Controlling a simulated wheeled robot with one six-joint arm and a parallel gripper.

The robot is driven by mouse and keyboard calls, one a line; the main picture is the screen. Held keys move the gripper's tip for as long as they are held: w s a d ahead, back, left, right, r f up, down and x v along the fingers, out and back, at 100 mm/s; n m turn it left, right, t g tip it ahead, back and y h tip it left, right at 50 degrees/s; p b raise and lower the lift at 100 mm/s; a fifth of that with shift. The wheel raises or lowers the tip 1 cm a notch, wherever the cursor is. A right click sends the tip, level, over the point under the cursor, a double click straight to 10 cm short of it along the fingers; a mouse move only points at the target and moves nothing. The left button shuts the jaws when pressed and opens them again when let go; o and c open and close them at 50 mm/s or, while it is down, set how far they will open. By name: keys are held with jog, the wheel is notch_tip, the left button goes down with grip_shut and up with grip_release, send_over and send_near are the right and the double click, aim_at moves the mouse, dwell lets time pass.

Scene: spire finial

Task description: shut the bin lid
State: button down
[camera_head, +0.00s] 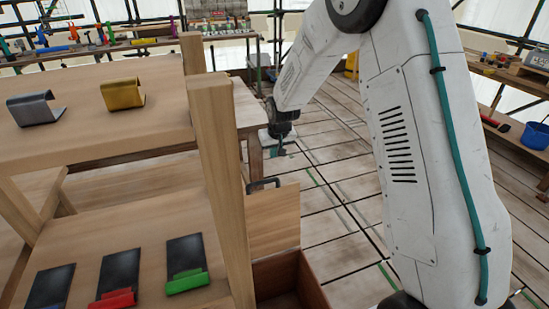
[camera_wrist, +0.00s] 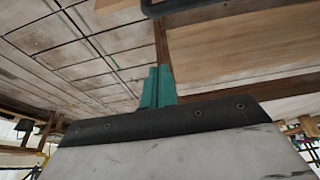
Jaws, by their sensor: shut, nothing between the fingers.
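The bin (camera_head: 312,283) is a reddish-brown wooden box at the bottom middle of the head view, partly hidden by a wooden post. Its lid (camera_head: 274,222) is a pale wooden panel standing raised at the bin's far side, so the bin is open. A dark handle (camera_head: 263,183) is at the lid's top edge. The lid (camera_wrist: 240,55) and handle (camera_wrist: 195,10) also show in the wrist view. My gripper (camera_head: 280,151) is beyond the lid's top edge in the head view. Its teal fingers (camera_wrist: 158,75) are together and empty, beside the lid's edge in the wrist view.
A wooden rack (camera_head: 222,175) stands at the left, with a grey bracket (camera_head: 34,107) and a gold bracket (camera_head: 122,94) on top. Dark plates with blue, red and green clips lie on its lower shelf. Plank floor is clear behind my arm. A blue bucket (camera_head: 536,135) is at right.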

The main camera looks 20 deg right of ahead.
jog(key=x, duration=0.9)
jog(key=shift+s+r, duration=0.15)
jog(key=shift+s, duration=0.95)
jog(key=shift+s+r, duration=0.15)
jog(key=shift+s, duration=0.95)
jog(key=shift+a, duration=0.15)
